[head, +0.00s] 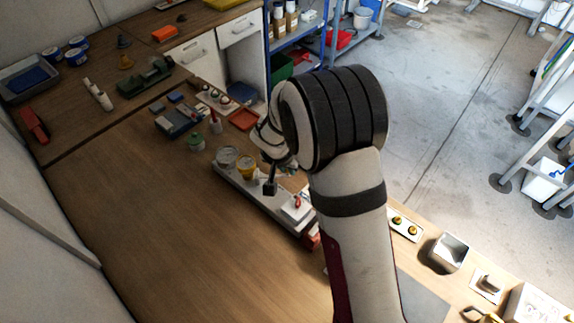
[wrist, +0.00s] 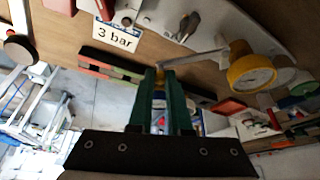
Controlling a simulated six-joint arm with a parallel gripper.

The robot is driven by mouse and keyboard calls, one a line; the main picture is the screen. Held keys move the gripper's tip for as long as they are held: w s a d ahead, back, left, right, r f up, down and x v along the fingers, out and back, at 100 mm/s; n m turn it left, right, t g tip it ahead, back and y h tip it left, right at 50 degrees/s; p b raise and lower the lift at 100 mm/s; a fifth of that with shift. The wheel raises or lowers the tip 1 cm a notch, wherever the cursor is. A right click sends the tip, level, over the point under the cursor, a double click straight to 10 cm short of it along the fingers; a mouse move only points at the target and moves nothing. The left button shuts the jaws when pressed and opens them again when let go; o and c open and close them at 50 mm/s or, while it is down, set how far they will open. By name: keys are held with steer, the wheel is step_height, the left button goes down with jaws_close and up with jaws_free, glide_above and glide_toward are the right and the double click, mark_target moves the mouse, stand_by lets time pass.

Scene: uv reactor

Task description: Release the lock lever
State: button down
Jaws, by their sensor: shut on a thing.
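The white device base (head: 240,187) lies on the wooden bench in the head view and carries a grey gauge (head: 227,157) and a yellow gauge (head: 247,168). My gripper (wrist: 174,74) reaches down over the base. Its two dark green fingers are close together on a thin grey metal lever (wrist: 207,53). In the wrist view the lever runs from the fingertips toward the yellow gauge (wrist: 251,70). The fingers hide the lever's held end. In the head view my arm covers part of the base, and the lever cannot be made out.
A "3 bar" label (wrist: 117,37) shows in the wrist view. A small red switch (head: 297,202) is on the base's near end. Beyond the base stand a green-topped bottle (head: 196,141) and a red tray (head: 243,119). The bench to the left is clear.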

stand_by(0.3)
steer(key=c, duration=0.9)
jaws_free()
steer(key=shift+o, duration=0.2)
steer(key=v, duration=1.6)
steer(key=s+d+r+m+g+y, duration=0.1)
steer(key=s+d, duration=0.2)
steer(key=s, duration=0.4)
steer(key=s+d+g, duration=0.2)
steer(key=s+d, duration=0.2)
steer(key=s, duration=0.3)
steer(key=s+a+f+g+y, duration=0.1)
steer(key=s+y, duration=0.1)
steer(key=s, duration=1.1)
steer(key=shift+a+f+y, duration=0.15)
steer(key=shift+a+y, duration=0.1)
steer(key=shift+y, duration=0.05)
